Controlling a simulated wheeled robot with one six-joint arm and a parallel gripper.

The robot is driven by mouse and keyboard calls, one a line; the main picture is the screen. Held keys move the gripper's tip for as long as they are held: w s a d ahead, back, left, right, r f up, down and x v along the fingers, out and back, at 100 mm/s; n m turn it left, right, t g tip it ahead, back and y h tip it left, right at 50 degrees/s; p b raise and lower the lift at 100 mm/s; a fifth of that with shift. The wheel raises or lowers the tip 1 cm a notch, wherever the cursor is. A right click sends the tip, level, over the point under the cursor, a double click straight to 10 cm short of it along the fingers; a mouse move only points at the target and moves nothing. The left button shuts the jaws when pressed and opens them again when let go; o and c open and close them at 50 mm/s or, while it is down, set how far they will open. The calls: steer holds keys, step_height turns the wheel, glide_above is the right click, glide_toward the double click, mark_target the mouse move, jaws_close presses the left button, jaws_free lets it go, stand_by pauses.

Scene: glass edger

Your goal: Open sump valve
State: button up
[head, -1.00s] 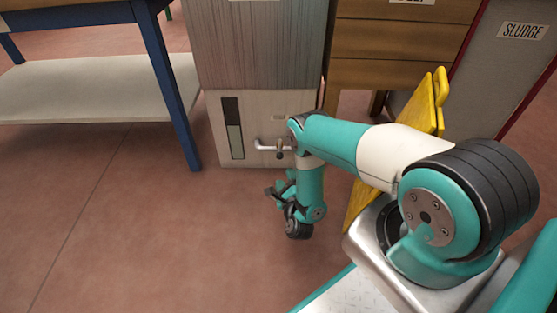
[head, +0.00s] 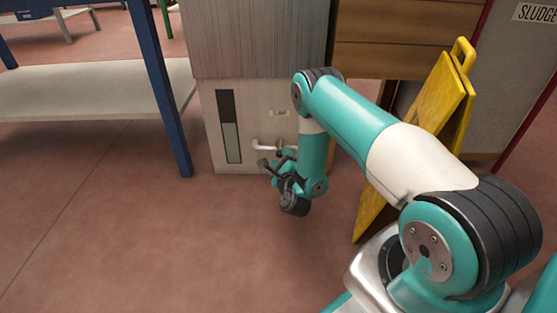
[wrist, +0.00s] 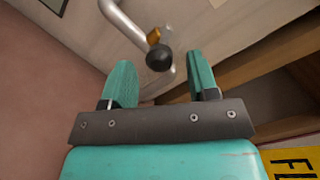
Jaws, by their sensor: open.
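The sump valve's white handle (head: 264,145) sticks out low on the front of a pale cabinet panel (head: 262,102). In the wrist view the handle (wrist: 122,20) is a pale bar, with a brass piece (wrist: 154,36) and a dark round knob (wrist: 159,58) at its end. My gripper (head: 272,163) is just below and in front of the handle, partly overlapping it in the head view. In the wrist view my gripper (wrist: 160,82) is open, its two teal fingers apart with the knob between and beyond their tips. I cannot tell whether a finger touches it.
A yellow folding sign (head: 425,120) stands close to the right of my arm. A blue-legged table (head: 160,90) with a low shelf is on the left. Wooden drawers (head: 405,50) are at the back right. The floor in front is clear.

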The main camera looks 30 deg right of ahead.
mark_target(279, 150)
steer(key=x, duration=0.2)
steer(key=b+x, duration=0.1)
steer(key=x, duration=0.1)
steer(key=shift+f, duration=0.2)
steer(key=shift+w+d+r+b, duration=0.15)
steer(key=shift+w+r+b, duration=0.05)
steer(key=shift+w+b, duration=0.25)
jaws_close()
